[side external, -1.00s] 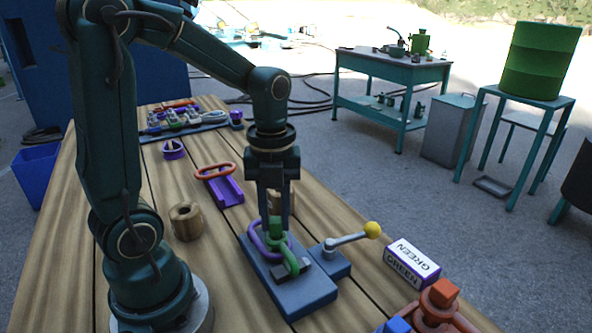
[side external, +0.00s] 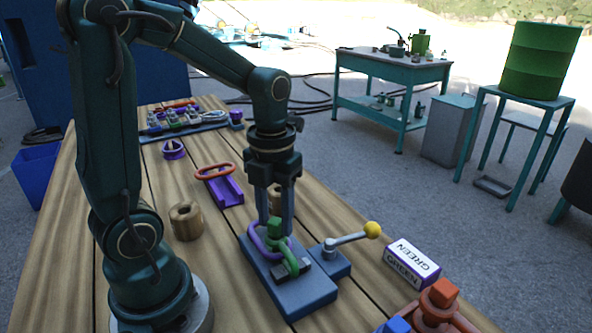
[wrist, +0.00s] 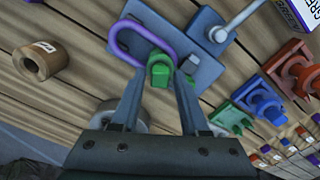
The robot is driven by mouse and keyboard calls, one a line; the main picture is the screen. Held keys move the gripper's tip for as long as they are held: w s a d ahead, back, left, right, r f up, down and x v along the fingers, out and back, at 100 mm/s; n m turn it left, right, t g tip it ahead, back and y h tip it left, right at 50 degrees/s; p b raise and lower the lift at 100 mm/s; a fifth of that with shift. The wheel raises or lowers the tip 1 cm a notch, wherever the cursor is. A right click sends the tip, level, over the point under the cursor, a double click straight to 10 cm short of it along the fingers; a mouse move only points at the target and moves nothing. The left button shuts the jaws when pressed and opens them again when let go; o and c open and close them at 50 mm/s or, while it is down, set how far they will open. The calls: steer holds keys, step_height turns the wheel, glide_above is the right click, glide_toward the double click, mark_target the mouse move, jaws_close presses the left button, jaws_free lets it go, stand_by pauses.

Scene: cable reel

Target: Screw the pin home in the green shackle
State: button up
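The green shackle (side external: 293,260) stands in the clamp on the blue base plate (side external: 305,301), with a purple link (side external: 255,240) looped beside and through it. The green pin (side external: 274,227) is in the shackle, its block head up. How deep it sits is hidden. My gripper (side external: 275,217) points down over the pin head, one finger on each side. In the wrist view the pin head (wrist: 160,74) lies between the fingers (wrist: 162,86), with gaps beside it, so my gripper looks open. Part of the shackle (wrist: 189,66) shows beside the right finger.
A lever with a yellow knob (side external: 372,230) sticks out right of the base plate. A white-and-purple GREEN box (side external: 412,263) lies beyond it. Orange (side external: 438,299) and blue shackle pieces stand at the front right.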

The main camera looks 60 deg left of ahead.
steer(key=shift+r, duration=0.1)
stand_by(0.4)
steer(key=shift+r, duration=2.15)
